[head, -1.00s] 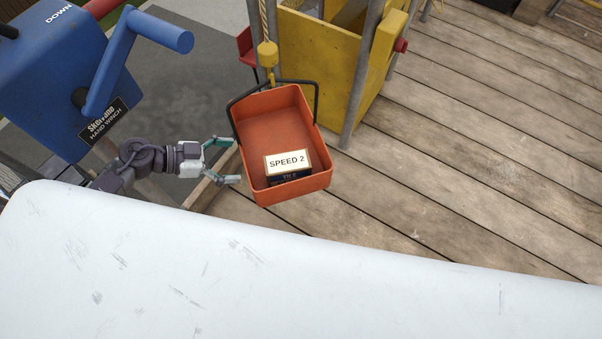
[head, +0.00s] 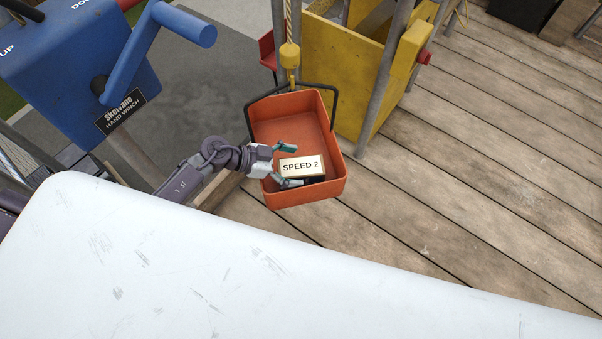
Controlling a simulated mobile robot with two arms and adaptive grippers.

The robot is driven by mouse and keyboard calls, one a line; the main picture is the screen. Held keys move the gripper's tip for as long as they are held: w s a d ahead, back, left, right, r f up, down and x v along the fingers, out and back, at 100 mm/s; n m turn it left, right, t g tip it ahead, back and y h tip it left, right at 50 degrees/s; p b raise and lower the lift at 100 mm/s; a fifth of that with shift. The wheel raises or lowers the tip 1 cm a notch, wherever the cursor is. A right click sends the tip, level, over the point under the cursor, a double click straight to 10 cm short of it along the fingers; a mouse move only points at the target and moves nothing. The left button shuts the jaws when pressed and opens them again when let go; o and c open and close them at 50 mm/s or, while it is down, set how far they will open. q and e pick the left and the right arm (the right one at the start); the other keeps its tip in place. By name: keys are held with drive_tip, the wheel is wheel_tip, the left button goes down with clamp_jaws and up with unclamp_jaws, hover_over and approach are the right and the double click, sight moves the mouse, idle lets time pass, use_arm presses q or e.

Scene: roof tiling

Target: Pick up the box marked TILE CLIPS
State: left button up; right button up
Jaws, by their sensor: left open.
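A small box (head: 312,166) lies in the lower part of an orange-red bucket (head: 312,197). Its pale top reads SPEED 2, and its front side is dark. I cannot read TILE CLIPS on it now. My left gripper (head: 287,166) reaches into the bucket from the left. It is open, with one teal finger by the far left edge of the box and the other by its near left edge. I cannot tell whether the fingers touch the box. My right gripper is not in view.
The bucket hangs by a dark handle from a yellow hook (head: 290,56) on a rope. A blue hand winch (head: 85,65) with a crank stands at the left. A yellow chute (head: 345,75) and metal poles stand behind. Wooden planks (head: 470,150) at the right are clear.

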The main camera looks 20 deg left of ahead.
use_arm(q)
drive_tip(key=shift+w+d+f, duration=0.15)
drive_tip(key=shift+d+f, duration=0.1)
drive_tip(key=shift+d, duration=0.1)
drive_tip(key=shift+c, duration=0.4)
drive_tip(key=c, duration=1.6)
drive_tip(key=shift+r, duration=0.15)
clamp_jaws()
